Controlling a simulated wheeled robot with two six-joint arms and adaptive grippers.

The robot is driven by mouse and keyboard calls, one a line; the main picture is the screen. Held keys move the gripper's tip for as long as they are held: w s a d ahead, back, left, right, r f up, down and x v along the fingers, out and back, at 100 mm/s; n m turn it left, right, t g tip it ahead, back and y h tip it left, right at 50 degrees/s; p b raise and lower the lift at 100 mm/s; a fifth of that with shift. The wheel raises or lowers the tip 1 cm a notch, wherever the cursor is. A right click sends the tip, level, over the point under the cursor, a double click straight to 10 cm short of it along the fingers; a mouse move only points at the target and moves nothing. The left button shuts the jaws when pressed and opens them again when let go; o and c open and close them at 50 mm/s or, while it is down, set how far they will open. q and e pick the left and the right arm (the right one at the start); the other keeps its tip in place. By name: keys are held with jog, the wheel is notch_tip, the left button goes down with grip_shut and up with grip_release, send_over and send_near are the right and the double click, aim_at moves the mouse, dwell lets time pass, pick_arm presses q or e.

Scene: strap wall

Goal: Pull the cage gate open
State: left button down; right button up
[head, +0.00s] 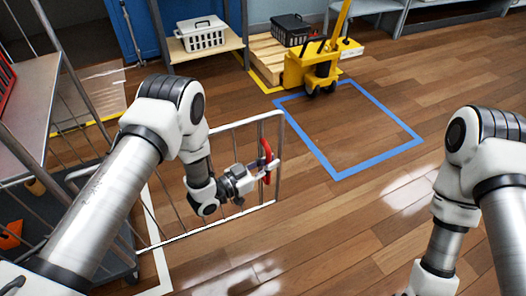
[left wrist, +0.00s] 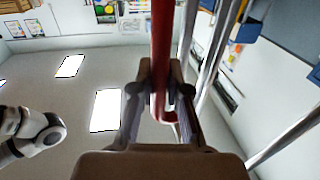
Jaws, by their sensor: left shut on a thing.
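The cage gate (head: 281,140) is a light metal frame with thin vertical bars. It sticks out from the cage at the left over the wooden floor. A red handle (head: 267,162) is fixed near its free end post. My left gripper (head: 264,166) is shut on the red handle, its arm reaching across in front of the gate. In the left wrist view the two fingers (left wrist: 162,100) sit on either side of the red handle (left wrist: 162,40), with the gate's metal bars (left wrist: 187,35) just to the right. My right arm is at the right; its gripper is out of view.
A yellow pallet jack (head: 310,68) stands at the back near a wooden pallet and a black crate (head: 290,30). A white crate (head: 202,34) sits on a shelf. A blue floor outline (head: 385,110) marks clear floor. A dark cart (head: 95,245) is at the lower left.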

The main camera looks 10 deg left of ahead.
pick_arm(q)
jog(key=shift+s, duration=0.15)
jog(key=c, duration=1.1)
grip_release()
jog(key=shift+c, duration=0.2)
jog(key=v, duration=1.2)
jog(key=shift+a, duration=0.1)
